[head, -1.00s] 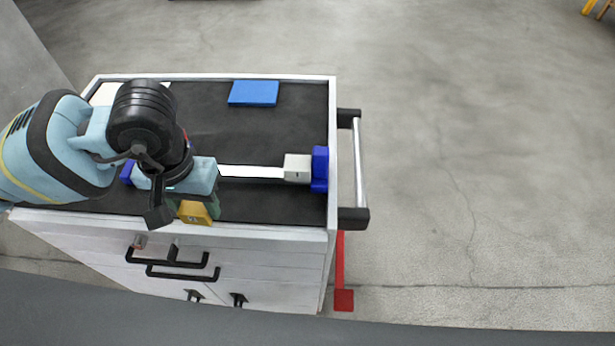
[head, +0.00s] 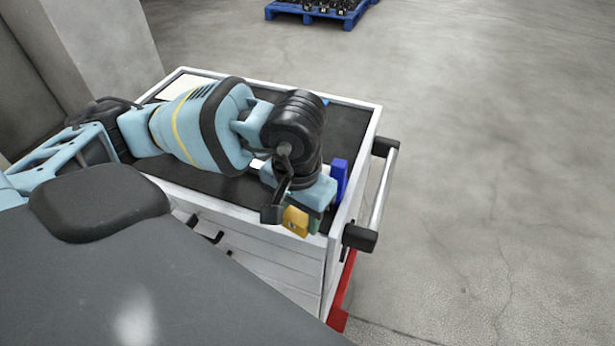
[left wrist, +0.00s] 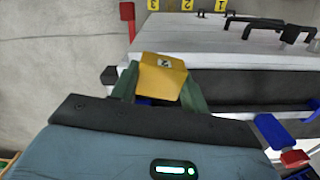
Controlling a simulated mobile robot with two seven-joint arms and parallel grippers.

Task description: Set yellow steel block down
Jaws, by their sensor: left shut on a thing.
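The yellow steel block (head: 295,221) is between the fingers of my left gripper (head: 303,213), at the front right corner of the cart top. In the left wrist view the block (left wrist: 163,76) shows a small pale mark and sits between the two green fingers (left wrist: 158,94). The gripper is shut on it. The block overlaps the cart's front rim in the head view; I cannot tell whether it touches anything below. My right gripper is not in view.
The cart (head: 362,118) has a white rim and dark top. A blue upright piece (head: 340,176) stands close behind the gripper. My arm covers much of the top. A side handle (head: 382,195) sticks out right. A blue pallet (head: 318,14) lies far back.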

